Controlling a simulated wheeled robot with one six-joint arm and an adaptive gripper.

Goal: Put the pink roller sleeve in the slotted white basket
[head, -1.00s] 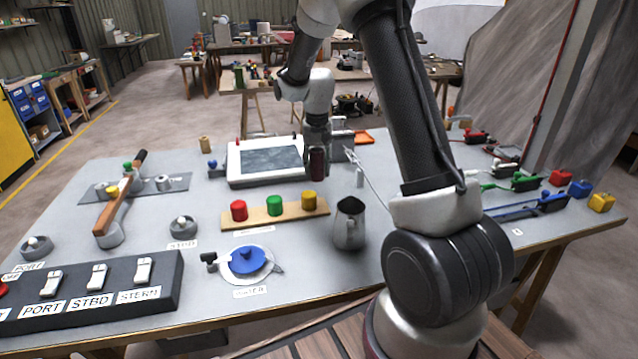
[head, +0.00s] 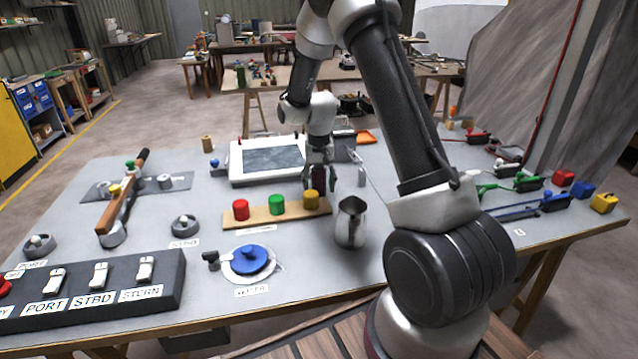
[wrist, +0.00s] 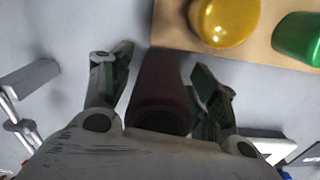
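A dark maroon cylinder, apparently the roller sleeve (wrist: 160,88), stands between my gripper's fingers in the wrist view; it looks darker than pink. My gripper (head: 318,184) is low over the table, behind the yellow end of the wooden strip. In the wrist view my gripper (wrist: 163,85) has its fingers spread on either side of the sleeve, with narrow gaps seeming to show. In the head view the fingers mostly hide the sleeve. I cannot make out a slotted white basket in either view.
The wooden strip (head: 240,222) with red, green and yellow knobs lies just in front. A steel jug (head: 351,224) stands close at front right. A white-framed panel (head: 236,165) lies left of the gripper. An orange tray (head: 366,136) is behind.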

